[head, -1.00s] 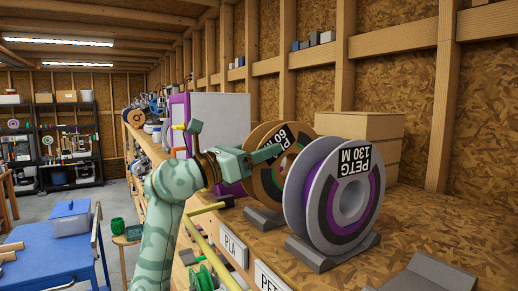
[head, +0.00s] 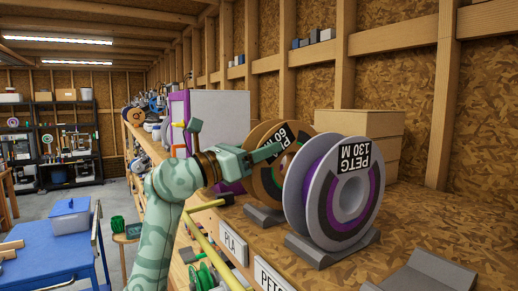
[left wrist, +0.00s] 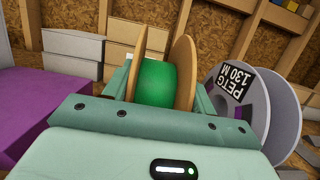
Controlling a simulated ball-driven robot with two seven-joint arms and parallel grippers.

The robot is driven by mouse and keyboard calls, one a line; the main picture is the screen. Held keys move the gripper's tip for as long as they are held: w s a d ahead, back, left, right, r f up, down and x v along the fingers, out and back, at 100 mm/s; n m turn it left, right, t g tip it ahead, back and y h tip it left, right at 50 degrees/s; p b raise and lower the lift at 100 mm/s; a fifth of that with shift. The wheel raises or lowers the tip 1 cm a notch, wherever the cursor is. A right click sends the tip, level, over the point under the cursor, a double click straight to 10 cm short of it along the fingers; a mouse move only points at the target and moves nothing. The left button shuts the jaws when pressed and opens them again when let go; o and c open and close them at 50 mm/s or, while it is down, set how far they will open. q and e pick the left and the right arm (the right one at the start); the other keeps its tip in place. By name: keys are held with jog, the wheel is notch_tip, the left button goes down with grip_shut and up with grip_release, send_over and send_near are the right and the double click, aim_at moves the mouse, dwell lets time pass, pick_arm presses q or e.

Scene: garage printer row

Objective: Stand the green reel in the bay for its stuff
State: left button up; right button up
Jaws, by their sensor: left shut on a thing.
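The green reel, with brown card sides, shows in the left wrist view (left wrist: 156,82), its green winding between my fingers. In the head view it is the brown-sided reel (head: 262,190) with a "60 M" label, partly hidden by the grey PETG reel. My left gripper (head: 272,152) is shut on it. The reel is upright over the grey cradle (head: 263,217) behind the PLA sign (head: 233,248); I cannot tell whether it touches the cradle. The rest of its label is hidden. My right gripper is not in view.
The grey reel with purple winding (head: 318,190), marked PETG 130 M, stands close beside, in the nearer cradle (head: 335,250). An empty grey cradle (head: 425,272) is at the front right. Tan boxes (head: 385,125) stand behind. A white, purple-edged box (head: 222,115) is to the left.

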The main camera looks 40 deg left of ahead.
pick_arm(q)
jog(key=shift+f, duration=0.2)
jog(key=shift+f+b, duration=0.6)
jog(key=shift+b, duration=0.1)
jog(key=o, duration=1.8)
